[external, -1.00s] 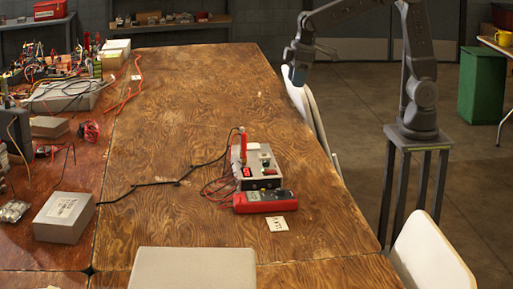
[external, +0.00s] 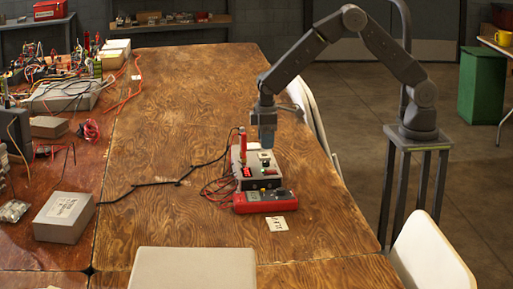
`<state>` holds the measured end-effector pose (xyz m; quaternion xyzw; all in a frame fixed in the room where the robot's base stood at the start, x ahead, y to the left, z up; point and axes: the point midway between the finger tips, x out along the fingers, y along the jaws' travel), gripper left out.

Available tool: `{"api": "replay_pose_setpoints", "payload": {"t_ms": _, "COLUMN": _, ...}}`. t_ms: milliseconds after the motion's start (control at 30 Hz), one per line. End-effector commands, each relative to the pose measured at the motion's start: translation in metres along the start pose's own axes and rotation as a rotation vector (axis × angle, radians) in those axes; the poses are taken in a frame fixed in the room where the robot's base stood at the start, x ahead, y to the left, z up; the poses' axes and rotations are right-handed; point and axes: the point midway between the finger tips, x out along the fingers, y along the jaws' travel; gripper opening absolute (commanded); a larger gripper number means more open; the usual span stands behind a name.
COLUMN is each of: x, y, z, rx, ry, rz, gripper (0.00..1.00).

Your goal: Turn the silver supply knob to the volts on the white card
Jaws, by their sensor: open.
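The supply box (external: 246,181) sits on the wooden table, with a red lit display and small controls on its top. The silver supply knob cannot be clearly made out; my gripper and the small scale hide it. The white card (external: 277,224) lies flat on the table in front of the box; its writing is too small to read. My gripper (external: 266,147) is open and points down just above the far right part of the supply box. Whether it touches anything there I cannot tell.
A red multimeter (external: 264,202) lies against the near side of the box. A red upright part (external: 242,143) stands at its far left, near my gripper. A black cable (external: 150,184) runs left to a grey box (external: 64,217). The table's middle is clear.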

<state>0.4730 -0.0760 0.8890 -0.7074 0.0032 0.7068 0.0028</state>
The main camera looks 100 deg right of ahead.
Motion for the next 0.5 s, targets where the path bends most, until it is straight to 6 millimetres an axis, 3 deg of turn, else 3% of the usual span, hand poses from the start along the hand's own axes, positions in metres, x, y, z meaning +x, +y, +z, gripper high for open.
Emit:
{"api": "replay_pose_setpoints", "payload": {"t_ms": 200, "x": 0.041, "y": 0.0, "z": 0.001, "rx": 0.0, "ry": -0.003, "rz": 0.0, "gripper": 0.5}}
{"api": "replay_pose_setpoints", "payload": {"t_ms": 500, "x": 0.064, "y": 0.0, "z": 0.0, "rx": 0.0, "ry": 0.001, "rz": 0.001, "gripper": 0.5}}
